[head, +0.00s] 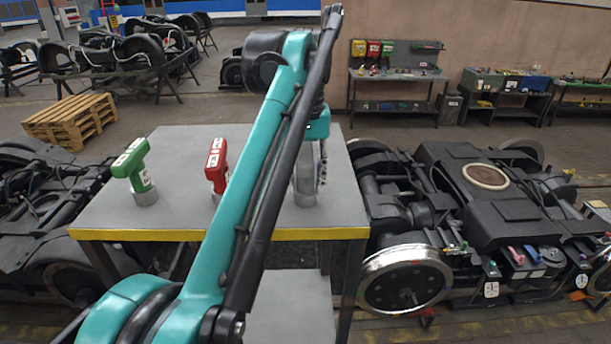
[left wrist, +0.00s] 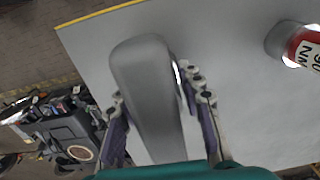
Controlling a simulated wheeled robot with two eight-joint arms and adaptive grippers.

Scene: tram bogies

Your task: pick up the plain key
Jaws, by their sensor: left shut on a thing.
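The plain key (left wrist: 148,85) is a smooth grey tool with no label. In the left wrist view it lies between the two fingers of my left gripper (left wrist: 163,125), which are closed on its sides. In the head view my left gripper (head: 314,168) is over the right part of the grey table (head: 265,218), and the grey key (head: 303,187) shows partly behind my arm. Whether the key touches the table cannot be told. My right gripper is not in view.
A green key (head: 133,166) and a red key (head: 216,165), both labelled, stand upright on the table to the left. The red one also shows in the left wrist view (left wrist: 304,46). Bogies flank the table, one at the right (head: 500,205).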

